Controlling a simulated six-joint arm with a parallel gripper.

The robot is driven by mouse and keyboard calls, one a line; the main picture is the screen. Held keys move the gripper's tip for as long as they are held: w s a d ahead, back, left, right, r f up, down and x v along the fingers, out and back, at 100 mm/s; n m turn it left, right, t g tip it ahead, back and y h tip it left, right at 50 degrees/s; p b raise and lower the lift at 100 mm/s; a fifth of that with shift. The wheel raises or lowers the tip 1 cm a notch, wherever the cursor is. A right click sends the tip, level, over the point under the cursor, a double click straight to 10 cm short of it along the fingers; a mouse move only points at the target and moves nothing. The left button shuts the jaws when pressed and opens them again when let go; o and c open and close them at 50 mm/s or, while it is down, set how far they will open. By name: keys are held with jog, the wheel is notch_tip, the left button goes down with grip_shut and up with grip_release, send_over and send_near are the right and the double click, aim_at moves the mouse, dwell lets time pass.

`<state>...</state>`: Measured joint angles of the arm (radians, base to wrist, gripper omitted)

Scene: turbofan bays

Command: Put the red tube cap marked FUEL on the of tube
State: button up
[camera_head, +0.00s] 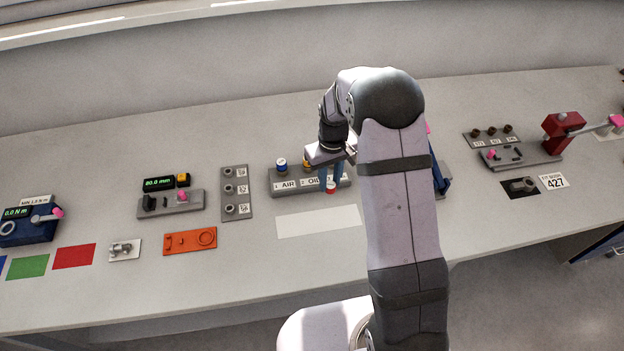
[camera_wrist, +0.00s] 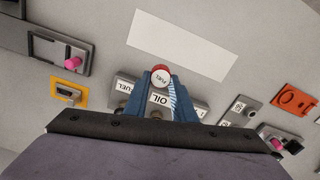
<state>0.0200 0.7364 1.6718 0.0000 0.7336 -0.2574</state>
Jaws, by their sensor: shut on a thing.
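The red tube cap with a white top marked FUEL (camera_wrist: 161,76) is between the blue fingertips of my gripper (camera_wrist: 160,82) in the wrist view. The cap (camera_head: 331,188) shows low between the fingers in the head view, where my gripper (camera_head: 331,182) is in front of the grey tube block (camera_head: 278,189). The block carries AIR and OIL labels, a blue-and-white cap (camera_head: 281,164) and a darker cap with yellow (camera_head: 308,163). In the wrist view a FUEL label (camera_wrist: 123,88) shows beside the OIL label (camera_wrist: 160,99). The FUEL tube's opening is not clearly visible.
A blank white rectangle (camera_head: 318,221) lies in front of the block. A grey plate with several round fittings (camera_head: 236,193) stands to the left. An orange tray (camera_head: 189,241) lies farther left. My arm hides part of the bench to the block's right.

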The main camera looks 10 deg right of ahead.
jog(key=w+d+r+n, duration=0.1)
jog(key=w+r+n, duration=0.1)
jog(key=w+n, duration=0.2)
jog(key=w+d+r+n, duration=0.1)
jog(key=w+n, duration=0.3)
jog(key=n, duration=0.6)
jog(key=w+d+r+n+p, duration=0.1)
jog(key=w+r+n, duration=0.2)
jog(key=n, duration=0.4)
jog(key=shift+w+d+r, duration=0.25)
jog(key=shift+w+d, duration=0.1)
jog(key=shift+w, duration=0.05)
jog(key=shift+f, duration=0.15)
jog(key=shift+f+b, duration=2)
jog(key=shift+f, duration=0.8)
jog(key=shift+f+b, duration=0.5)
jog(key=shift+f, duration=0.75)
jog(key=o, duration=1.1)
